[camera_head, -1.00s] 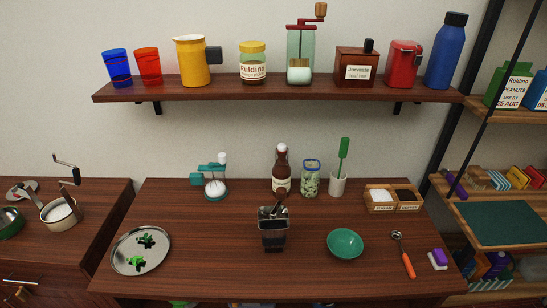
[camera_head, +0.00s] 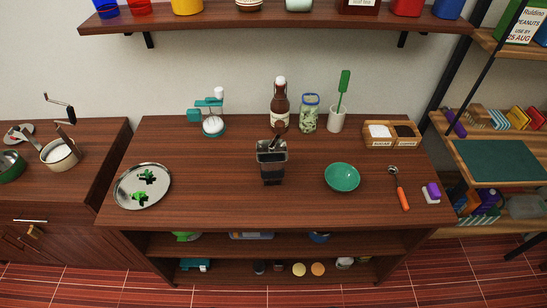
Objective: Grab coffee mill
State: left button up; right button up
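The thing most like a coffee mill is a tall pale green, see-through body with a red top and a side crank, seen whole on the wall shelf in the earlier frame. Now only its pale base (camera_head: 299,5) shows at the top edge of the picture; its crank and upper body are out of view. It stands upright on the wooden shelf (camera_head: 230,20). A dark, square, open-topped container (camera_head: 272,170) with something sticking out stands mid-counter; I cannot tell what it is. Neither of my grippers is in view.
On the counter stand a metal plate (camera_head: 122,197), green bowl (camera_head: 341,178), brown bottle (camera_head: 279,105), glass jar (camera_head: 309,115), teal device (camera_head: 212,124) and orange-handled tool (camera_head: 402,197). A pot (camera_head: 62,156) stands on the left cabinet. The counter's front strip is clear.

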aim_at(272, 166)
jog(key=k+l+u, duration=0.3)
jog(key=l, duration=0.2)
jog(key=k+l+u, duration=0.3)
jog(key=k+l, duration=0.05)
jog(key=l, duration=0.1)
